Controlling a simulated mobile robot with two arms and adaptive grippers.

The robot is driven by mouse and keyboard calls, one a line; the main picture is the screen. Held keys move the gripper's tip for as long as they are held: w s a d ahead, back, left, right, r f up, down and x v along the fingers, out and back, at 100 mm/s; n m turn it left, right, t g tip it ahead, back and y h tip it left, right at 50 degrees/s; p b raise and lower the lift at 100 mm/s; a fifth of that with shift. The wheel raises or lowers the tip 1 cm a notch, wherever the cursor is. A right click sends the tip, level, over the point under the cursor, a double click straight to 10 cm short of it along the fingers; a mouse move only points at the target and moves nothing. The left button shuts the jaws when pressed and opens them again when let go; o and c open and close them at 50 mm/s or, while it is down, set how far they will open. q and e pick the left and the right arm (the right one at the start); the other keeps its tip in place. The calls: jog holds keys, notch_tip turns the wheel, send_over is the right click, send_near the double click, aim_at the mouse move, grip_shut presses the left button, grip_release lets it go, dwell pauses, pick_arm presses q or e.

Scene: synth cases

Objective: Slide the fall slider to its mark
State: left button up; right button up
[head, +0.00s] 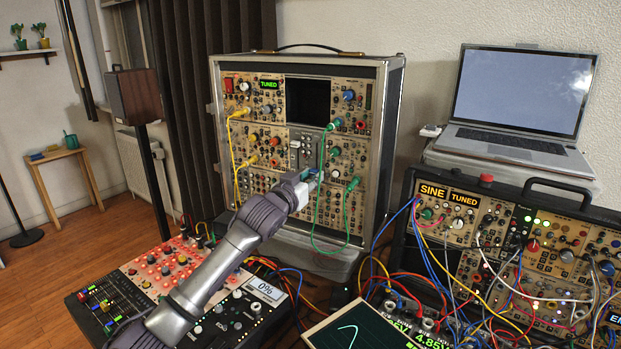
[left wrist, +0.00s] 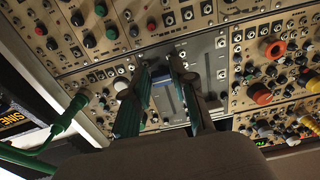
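The grey slider panel (head: 300,146) sits in the middle of the tall synth case (head: 385,110). It also shows in the left wrist view (left wrist: 209,72). My left gripper (head: 308,174) is at the panel's lower part and hides some of it. In the left wrist view my left gripper's two green-padded fingers (left wrist: 163,72) stand apart, pointing at the panel. A small bluish patch shows in the gap, but I cannot tell whether it is the fall slider's cap. The slider's mark cannot be made out. My right gripper is not in view.
Green cables (head: 322,215) hang just right of my left gripper, and yellow cables (head: 233,150) to its left. A mixer (head: 110,300) and a second synth case (head: 530,250) stand in front. A laptop (head: 520,100) is at the back right.

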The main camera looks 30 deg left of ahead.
aim_at(317, 145)
pick_arm(q)
grip_shut()
notch_tip(317, 145, up, 7)
jog(key=p, duration=0.6)
jog(key=shift+r+p, duration=0.1)
jog(key=shift+p, duration=0.2)
